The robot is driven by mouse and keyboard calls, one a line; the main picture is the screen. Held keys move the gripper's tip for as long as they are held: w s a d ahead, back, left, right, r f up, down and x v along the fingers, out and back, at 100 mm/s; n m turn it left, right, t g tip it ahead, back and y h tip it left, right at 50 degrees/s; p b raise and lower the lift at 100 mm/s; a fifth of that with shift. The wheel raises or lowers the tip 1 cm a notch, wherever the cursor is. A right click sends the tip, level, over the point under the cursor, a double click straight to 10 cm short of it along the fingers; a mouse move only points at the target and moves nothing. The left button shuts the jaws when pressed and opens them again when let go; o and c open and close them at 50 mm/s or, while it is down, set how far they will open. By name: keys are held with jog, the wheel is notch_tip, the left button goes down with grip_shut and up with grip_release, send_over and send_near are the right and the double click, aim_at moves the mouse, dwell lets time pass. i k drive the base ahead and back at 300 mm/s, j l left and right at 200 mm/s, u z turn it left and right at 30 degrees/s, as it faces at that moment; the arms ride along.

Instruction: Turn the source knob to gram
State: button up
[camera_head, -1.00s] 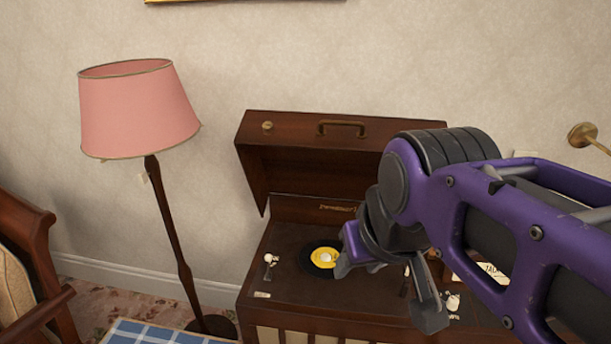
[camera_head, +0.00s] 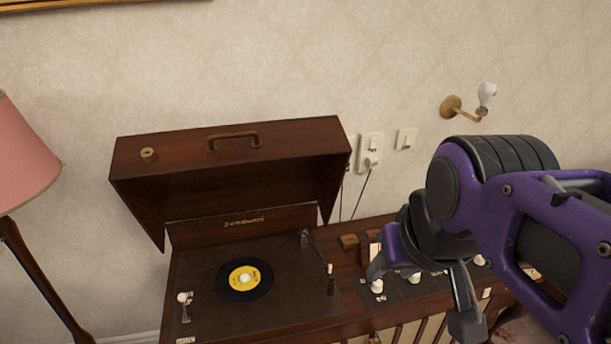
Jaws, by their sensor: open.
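A wooden record player cabinet (camera_head: 190,256) stands against the wall with its lid raised. Right of its turntable is a dark control panel with several pale knobs. One white knob (camera_head: 377,287) shows just below my gripper's left finger. Another pale knob (camera_head: 479,261) shows to the right, beside my gripper. The knob labels are too small to read, so I cannot tell which one is the source knob. My gripper (camera_head: 420,300) is open and empty above the panel, its fingers spread apart and pointing down. It hides part of the panel and the knobs there.
A black record with a yellow label (camera_head: 246,279) lies on the turntable, with the tonearm (camera_head: 318,260) to its right. The raised lid (camera_head: 235,165) stands behind. A pink lamp (camera_head: 22,155) is at left. A wall fitting (camera_head: 465,108) juts out at upper right.

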aim_at(415, 277)
jog(key=z, duration=0.75)
jog(key=i+l+u, duration=0.1)
jog(key=l, duration=0.05)
